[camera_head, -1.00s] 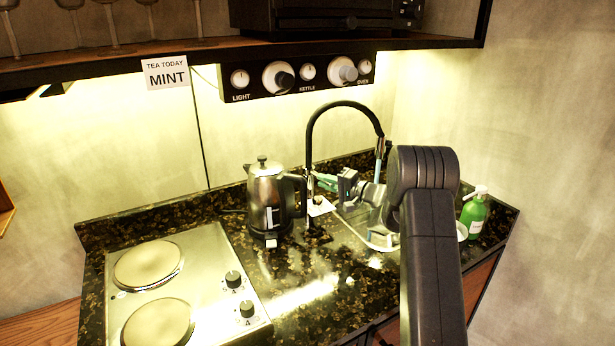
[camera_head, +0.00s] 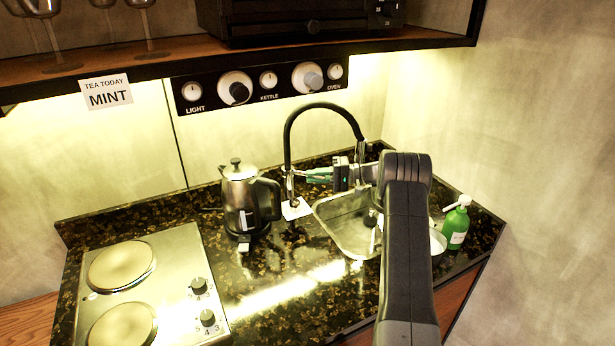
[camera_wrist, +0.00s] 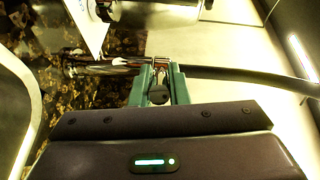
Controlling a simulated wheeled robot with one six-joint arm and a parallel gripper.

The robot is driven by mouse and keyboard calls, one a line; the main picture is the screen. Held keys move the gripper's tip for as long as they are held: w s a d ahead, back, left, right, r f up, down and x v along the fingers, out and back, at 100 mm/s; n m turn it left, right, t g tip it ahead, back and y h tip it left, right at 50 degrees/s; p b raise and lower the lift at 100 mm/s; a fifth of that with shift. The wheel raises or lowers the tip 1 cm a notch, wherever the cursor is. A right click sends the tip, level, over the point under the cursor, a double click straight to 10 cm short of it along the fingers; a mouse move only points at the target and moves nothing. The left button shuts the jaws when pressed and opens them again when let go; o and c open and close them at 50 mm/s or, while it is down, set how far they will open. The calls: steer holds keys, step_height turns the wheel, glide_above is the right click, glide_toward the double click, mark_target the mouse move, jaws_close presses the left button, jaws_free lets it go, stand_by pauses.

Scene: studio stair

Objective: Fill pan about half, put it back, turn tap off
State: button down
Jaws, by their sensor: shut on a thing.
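No pan shows clearly. I cannot tell whether water runs.
A steel kettle (camera_head: 239,203) stands left of the tap, beside a small white card (camera_head: 296,209). A two-plate hob (camera_head: 168,268) is at left. A green soap bottle (camera_head: 456,226) and a white dish (camera_head: 438,243) are at right. Counter in front of the kettle is clear.

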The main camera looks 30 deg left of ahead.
steer(key=shift+w+a+n+g, duration=0.1)
steer(key=shift+w+n+g, duration=0.2)
steer(key=shift+g, duration=0.1)
steer(key=c, duration=1.4)
jaws_free()
steer(key=b+v, duration=0.1)
steer(key=v, duration=0.6)
steer(key=b+v, duration=0.2)
steer(key=v, duration=0.4)
steer(key=shift+w+d+r, duration=0.2)
steer(key=shift+w+d, duration=0.1)
